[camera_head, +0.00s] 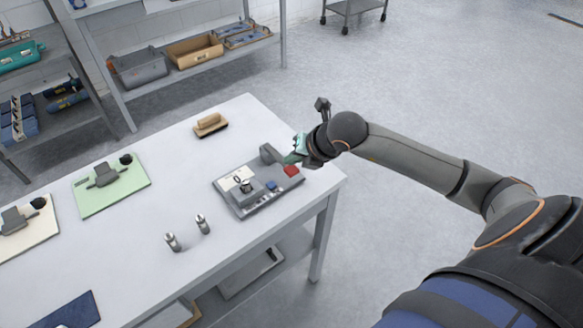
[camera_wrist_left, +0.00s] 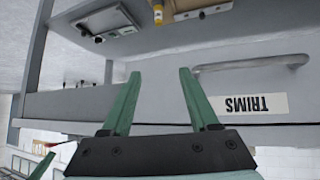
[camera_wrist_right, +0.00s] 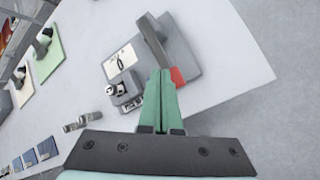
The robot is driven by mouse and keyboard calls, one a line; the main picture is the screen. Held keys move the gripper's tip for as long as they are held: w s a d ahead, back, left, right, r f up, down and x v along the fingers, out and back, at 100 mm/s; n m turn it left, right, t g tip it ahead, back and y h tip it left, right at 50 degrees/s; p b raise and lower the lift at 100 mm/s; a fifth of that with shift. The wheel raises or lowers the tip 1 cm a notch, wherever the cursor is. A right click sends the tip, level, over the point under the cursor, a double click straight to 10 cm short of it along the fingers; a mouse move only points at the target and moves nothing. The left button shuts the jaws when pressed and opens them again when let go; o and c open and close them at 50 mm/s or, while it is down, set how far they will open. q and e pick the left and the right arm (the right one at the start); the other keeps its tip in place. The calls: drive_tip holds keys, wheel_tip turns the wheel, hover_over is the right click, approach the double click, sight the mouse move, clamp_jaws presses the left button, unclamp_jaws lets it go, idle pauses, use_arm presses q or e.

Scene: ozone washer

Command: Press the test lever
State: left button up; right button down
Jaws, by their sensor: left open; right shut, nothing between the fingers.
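The test unit (camera_head: 238,206) is a flat grey box near the table's right end. It carries a grey lever-like bar (camera_head: 268,153), a red block (camera_head: 291,170), a blue block and a dial plate. In the right wrist view the bar (camera_wrist_right: 153,40) lies just beyond and left of my fingertips, with the red block (camera_wrist_right: 177,77) close to them. My right gripper (camera_head: 297,150) is shut and empty, over the unit's far right side; its fingers (camera_wrist_right: 160,72) hide part of the unit. Contact cannot be told. My left gripper (camera_wrist_left: 158,73) is open and empty, outside the head view.
Two metal cylinders (camera_head: 186,232) stand in front of the unit. A wooden-handled brush (camera_head: 210,125) lies behind it. A green mat (camera_head: 111,186) with a fixture lies to the left.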

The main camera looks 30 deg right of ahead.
sight(292, 171)
idle(0.8)
drive_tip(key=shift+f+b, duration=0.45)
drive_tip(key=shift+b, duration=0.15)
drive_tip(key=shift+s+f+b, duration=0.1)
drive_tip(key=shift+f+b, duration=1.35)
drive_tip(key=shift+f, duration=0.15)
idle(1.0)
drive_tip(key=shift+r, duration=0.15)
idle(0.4)
drive_tip(key=shift+r+p, duration=1.1)
drive_tip(key=shift+r, duration=0.8)
drive_tip(key=shift+r+p, duration=1.55)
drive_tip(key=shift+r, duration=0.95)
